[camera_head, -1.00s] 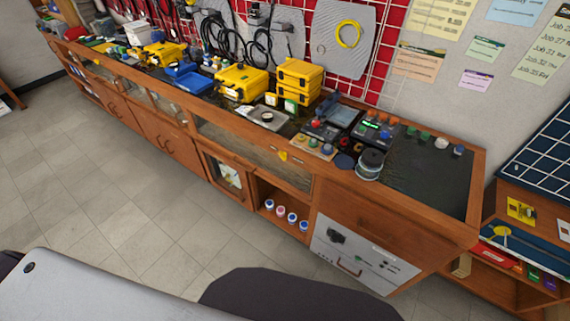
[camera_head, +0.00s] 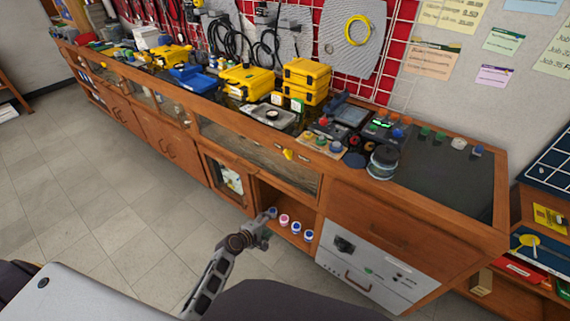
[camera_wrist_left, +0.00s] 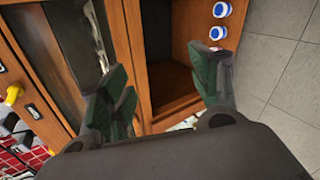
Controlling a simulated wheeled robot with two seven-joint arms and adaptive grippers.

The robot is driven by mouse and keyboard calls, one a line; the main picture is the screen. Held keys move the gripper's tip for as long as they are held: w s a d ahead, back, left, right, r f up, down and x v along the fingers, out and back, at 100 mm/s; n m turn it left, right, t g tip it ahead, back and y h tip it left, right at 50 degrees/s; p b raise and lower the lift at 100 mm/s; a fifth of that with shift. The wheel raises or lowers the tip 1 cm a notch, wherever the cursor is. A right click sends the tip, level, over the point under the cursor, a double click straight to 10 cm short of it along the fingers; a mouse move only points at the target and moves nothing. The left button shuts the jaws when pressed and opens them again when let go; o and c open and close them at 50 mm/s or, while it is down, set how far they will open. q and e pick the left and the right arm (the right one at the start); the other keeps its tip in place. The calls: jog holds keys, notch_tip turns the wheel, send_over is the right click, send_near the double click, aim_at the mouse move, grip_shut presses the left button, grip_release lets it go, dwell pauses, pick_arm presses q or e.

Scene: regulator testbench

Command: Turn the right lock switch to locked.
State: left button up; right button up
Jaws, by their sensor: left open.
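A yellow lock switch (camera_head: 287,154) sits on the front rail of the bench, above a glass-fronted compartment, with small pale labels on both sides. In the left wrist view, a yellow knob (camera_wrist_left: 14,93) shows at the left edge beside a lock-marked label (camera_wrist_left: 33,111). Its exact setting is too small to tell. My left gripper (camera_head: 268,222) is in front of the open shelf, below and left of the switch, apart from it. In the wrist view its dark green fingers (camera_wrist_left: 160,80) are spread and empty. My right gripper is not in view.
The open shelf (camera_head: 265,192) holds several small jars (camera_head: 296,229). A grey panel (camera_head: 370,264) with a handle is to its right. Yellow cases (camera_head: 306,80) and a metal canister (camera_head: 382,163) stand on the bench. The floor (camera_head: 110,220) in front is clear.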

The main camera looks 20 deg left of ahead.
pick_arm(q)
jog(key=w+a+r+n+t+h+b, duration=0.1)
jog(key=w+r+n+t+b, duration=0.2)
jog(key=r, duration=0.7)
jog(key=w+a+r+n+t+h+b, duration=0.1)
jog(key=w+a+r+n+t+b, duration=0.1)
jog(key=r, duration=0.9)
jog(key=shift+w+n+t+b, duration=0.4)
jog(key=shift+n+b, duration=0.2)
jog(key=shift+b, duration=0.25)
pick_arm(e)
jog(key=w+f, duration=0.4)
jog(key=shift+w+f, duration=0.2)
pick_arm(q)
jog(key=shift+w+r, duration=0.1)
send_near(287, 155)
jog(key=shift+w, duration=1)
jog(key=shift+d+x, duration=0.25)
jog(key=shift+x, duration=2.25)
jog(key=shift+w+d, duration=0.25)
jog(key=shift+w, duration=0.2)
jog(key=shift+w+d, duration=0.1)
jog(key=shift+w, duration=0.15)
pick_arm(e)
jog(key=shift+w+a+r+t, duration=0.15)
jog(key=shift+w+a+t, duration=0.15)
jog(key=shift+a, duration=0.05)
